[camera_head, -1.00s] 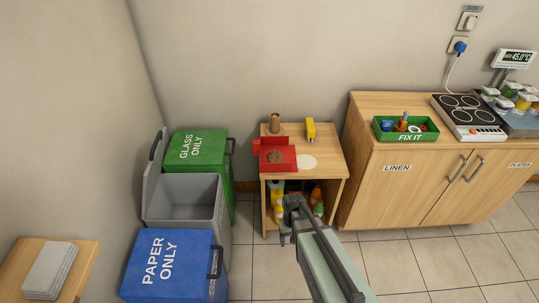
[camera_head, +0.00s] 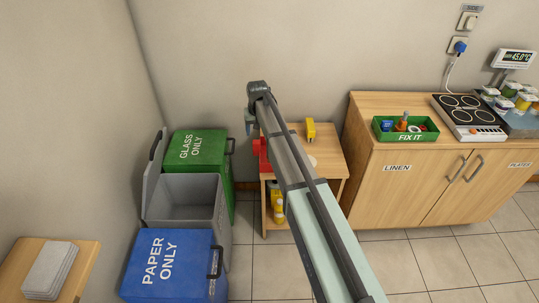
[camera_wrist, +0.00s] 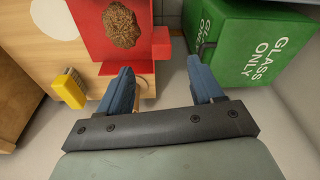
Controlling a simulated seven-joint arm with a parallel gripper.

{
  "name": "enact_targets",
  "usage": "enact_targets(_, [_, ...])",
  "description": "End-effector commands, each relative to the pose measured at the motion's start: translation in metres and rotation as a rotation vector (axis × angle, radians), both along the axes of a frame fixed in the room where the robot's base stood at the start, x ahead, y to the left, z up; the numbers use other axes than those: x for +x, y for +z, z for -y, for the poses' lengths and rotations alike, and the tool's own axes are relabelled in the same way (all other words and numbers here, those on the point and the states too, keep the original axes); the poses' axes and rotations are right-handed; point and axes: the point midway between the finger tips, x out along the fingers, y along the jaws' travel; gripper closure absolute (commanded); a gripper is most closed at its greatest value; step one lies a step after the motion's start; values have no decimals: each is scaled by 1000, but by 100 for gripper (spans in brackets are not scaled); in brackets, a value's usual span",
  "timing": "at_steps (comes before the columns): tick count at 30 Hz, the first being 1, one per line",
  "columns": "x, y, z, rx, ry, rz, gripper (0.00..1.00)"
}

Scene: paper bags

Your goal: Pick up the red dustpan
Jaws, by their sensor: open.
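The red dustpan (camera_wrist: 92,32) lies on the small wooden table with a brown crumbly pile (camera_wrist: 123,26) in it. Its short red handle (camera_wrist: 161,42) sticks out toward the green bin side. In the head view only a red edge of the dustpan (camera_head: 262,152) shows; my arm hides the rest. My gripper (camera_wrist: 160,74) is open and empty. In the wrist view its fingertips are just below the handle in the picture, apart from it. In the head view my gripper (camera_head: 250,122) is above the table's back left side.
On the table (camera_head: 327,143) are a yellow object (camera_head: 310,128) and a pale disc (camera_wrist: 54,18). Left stand the green glass bin (camera_head: 197,150), an open grey bin (camera_head: 185,200) and the blue paper bin (camera_head: 172,264). A cabinet (camera_head: 437,190) stands right.

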Motion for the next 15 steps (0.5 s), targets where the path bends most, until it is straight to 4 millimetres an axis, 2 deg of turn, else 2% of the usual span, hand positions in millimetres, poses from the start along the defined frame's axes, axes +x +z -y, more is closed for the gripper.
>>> enact_targets(1, [25,14,-6,2,-13,-2,34])
enact_targets(3, [38,19,-9,-1,-31,-24,34])
enact_targets(6, [48,16,-12,-8,-60,-68,34])
enact_targets(9, [47,15,-11,-17,-101,-120,34])
enact_targets(12, [34,14,-8,-27,-148,-166,34])
enact_targets(15, [31,12,-7,-29,-176,-181,34])
